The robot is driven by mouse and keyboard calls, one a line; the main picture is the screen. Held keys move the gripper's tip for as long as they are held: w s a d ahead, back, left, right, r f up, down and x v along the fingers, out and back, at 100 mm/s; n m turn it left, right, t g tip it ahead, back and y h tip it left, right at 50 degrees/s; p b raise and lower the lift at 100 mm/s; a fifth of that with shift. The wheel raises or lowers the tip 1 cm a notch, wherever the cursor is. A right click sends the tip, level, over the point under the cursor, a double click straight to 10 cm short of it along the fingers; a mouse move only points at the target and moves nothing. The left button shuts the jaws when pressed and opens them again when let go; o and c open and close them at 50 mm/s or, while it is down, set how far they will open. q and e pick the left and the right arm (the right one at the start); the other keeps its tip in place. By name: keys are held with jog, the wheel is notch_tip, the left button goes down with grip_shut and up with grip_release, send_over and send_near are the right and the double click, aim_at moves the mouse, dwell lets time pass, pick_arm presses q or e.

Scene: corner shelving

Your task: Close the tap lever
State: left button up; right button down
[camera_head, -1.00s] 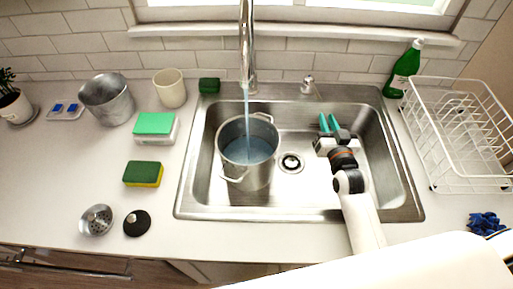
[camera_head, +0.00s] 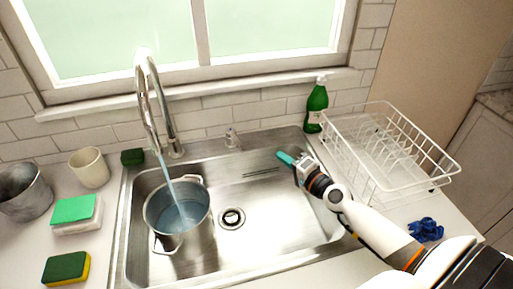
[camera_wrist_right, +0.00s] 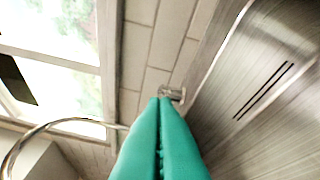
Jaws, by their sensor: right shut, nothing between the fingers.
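The tap lever (camera_head: 232,138) is a small chrome piece on the sink's back ledge, right of the tap (camera_head: 172,130). Water runs from the tall curved spout into a steel pot (camera_head: 178,225) in the sink. My right gripper (camera_head: 281,155) is shut and empty, its teal fingers to the right of the lever. In the right wrist view, the lever (camera_wrist_right: 174,94) shows just beyond the fingertips (camera_wrist_right: 160,100), partly hidden by them; I cannot tell whether they touch. My left gripper is not in view.
A green bottle (camera_head: 316,108) and a white dish rack (camera_head: 432,181) stand right of the sink (camera_head: 270,222), near my right arm. A blue cloth (camera_head: 425,230) lies in front of the rack. A cup (camera_head: 90,168) and sponges lie on the left.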

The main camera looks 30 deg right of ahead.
jog(key=p, duration=0.2)
send_near(236, 140)
jog(key=shift+w+d, duration=0.55)
jog(key=shift+w, duration=1.7)
jog(key=shift+f+m, duration=0.15)
jog(key=shift+m, duration=0.15)
